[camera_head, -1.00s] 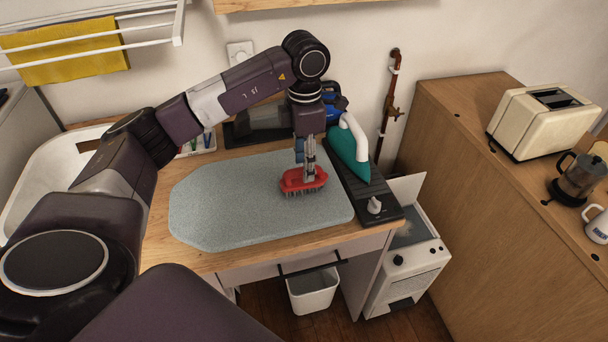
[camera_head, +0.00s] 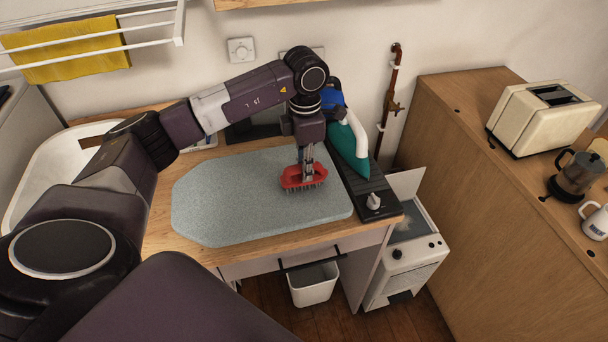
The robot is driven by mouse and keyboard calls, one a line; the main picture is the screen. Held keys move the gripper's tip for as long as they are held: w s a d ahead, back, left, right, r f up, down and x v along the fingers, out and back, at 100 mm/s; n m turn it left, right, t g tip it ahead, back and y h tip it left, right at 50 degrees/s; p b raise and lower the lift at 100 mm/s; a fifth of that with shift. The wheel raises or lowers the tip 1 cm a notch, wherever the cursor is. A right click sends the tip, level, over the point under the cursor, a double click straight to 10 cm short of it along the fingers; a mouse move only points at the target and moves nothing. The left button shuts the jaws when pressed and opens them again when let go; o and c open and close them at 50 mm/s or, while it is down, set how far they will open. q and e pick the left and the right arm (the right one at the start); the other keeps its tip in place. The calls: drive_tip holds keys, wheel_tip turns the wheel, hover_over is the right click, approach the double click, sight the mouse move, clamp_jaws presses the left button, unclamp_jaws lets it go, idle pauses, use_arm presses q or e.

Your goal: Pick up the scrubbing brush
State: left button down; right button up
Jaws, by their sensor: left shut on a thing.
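The scrubbing brush (camera_head: 304,178) is red with dark bristles pointing down. It is at the right part of the grey-blue ironing mat (camera_head: 228,205) on the wooden counter. My left gripper (camera_head: 306,170) points straight down from above and is shut on the brush's top. The bristles are at or just above the mat; I cannot tell whether they touch it. My right gripper is not in view.
A teal iron (camera_head: 350,147) with a white handle stands on a black board (camera_head: 369,190) close to the right of the brush. A sink (camera_head: 52,170) lies left. A wooden cabinet (camera_head: 500,215) with a toaster (camera_head: 543,115) stands right.

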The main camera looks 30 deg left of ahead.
use_arm(q)
drive_tip(key=shift+r, duration=0.3)
wheel_tip(320, 180, up, 9)
drive_tip(key=b, duration=0.2)
drive_tip(key=shift+f+b, duration=0.2)
drive_tip(key=shift+b, duration=0.2)
drive_tip(key=shift+r, duration=0.4)
